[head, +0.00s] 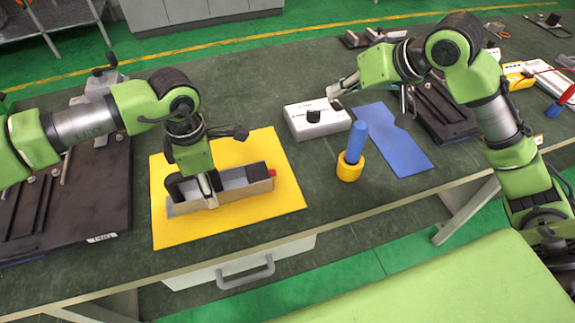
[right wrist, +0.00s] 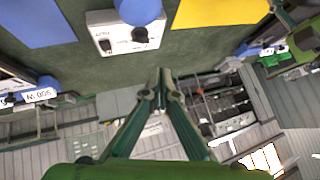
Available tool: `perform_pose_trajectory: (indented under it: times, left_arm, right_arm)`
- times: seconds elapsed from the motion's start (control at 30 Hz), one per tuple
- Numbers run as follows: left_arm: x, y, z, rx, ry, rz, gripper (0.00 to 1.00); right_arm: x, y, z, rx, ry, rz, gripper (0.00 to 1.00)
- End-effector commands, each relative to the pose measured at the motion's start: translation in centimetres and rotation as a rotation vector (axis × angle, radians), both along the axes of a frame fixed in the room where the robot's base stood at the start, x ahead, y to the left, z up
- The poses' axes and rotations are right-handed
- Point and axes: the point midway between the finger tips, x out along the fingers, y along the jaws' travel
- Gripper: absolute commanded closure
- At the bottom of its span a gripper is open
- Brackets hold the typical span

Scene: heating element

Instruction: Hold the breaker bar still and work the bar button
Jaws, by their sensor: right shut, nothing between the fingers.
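The breaker bar (head: 240,189), a long grey box-like bar with dark parts inside, lies on a yellow mat (head: 280,150). A red button (head: 272,173) shows at its right end. My left gripper (head: 210,191) points down at the bar's left-middle part, its fingers closed at the near wall; the far finger is partly hidden. My right gripper (head: 336,90) is shut and empty, up and right of the bar, above the table near a white box. In the right wrist view its fingertips (right wrist: 160,76) are together with nothing between them.
The white box with a black knob (head: 316,118) stands right of the mat. A blue cylinder in a yellow ring (head: 349,170) stands before it, beside a blue mat (head: 400,148). Dark fixtures stand at left (head: 100,200) and right. Bare table shows between the mats.

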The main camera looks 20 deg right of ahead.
Motion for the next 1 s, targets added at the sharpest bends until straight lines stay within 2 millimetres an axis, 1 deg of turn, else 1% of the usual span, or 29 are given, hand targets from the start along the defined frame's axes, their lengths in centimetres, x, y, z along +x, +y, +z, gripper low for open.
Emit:
perform_pose_trajectory:
  times: [0.03,0.1,0.2,0.3,0.47,0.8,0.87,1.0]
  left_arm:
    - [0.0,0.0,0.0,-0.001,0.0,0.0,1.0]
    - [0.0,0.0,0.0,-0.001,0.0,0.0,1.0]
    - [0.0,0.0,0.0,0.0,0.0,0.0,1.0]
    - [0.0,0.0,0.0,-0.001,0.0,0.0,1.0]
    - [0.0,0.0,0.0,-0.001,0.0,0.0,1.0]
    - [0.0,0.0,0.0,-0.001,-0.001,0.0,1.0]
    - [0.0,0.0,0.0,-0.001,-0.001,0.0,1.0]
    - [0.0,0.0,0.0,-0.001,-0.001,0.0,1.0]
  right_arm:
    - [-1.8,2.9,-1.8,0.021,0.057,0.069,1.0]
    - [-4.5,6.2,-3.7,0.051,0.13,0.151,1.0]
    - [-8.0,9.2,-5.8,0.082,0.21,0.223,1.0]
    - [-8.7,8.9,-6.2,0.085,0.217,0.205,1.0]
    - [-9.2,8.4,-6.5,0.082,0.221,0.187,1.0]
    - [-9.0,8.3,-6.6,0.081,0.22,0.183,1.0]
    - [-8.9,8.5,-6.9,0.081,0.221,0.183,1.0]
    - [-8.3,9.4,-8.3,0.085,0.223,0.184,1.0]
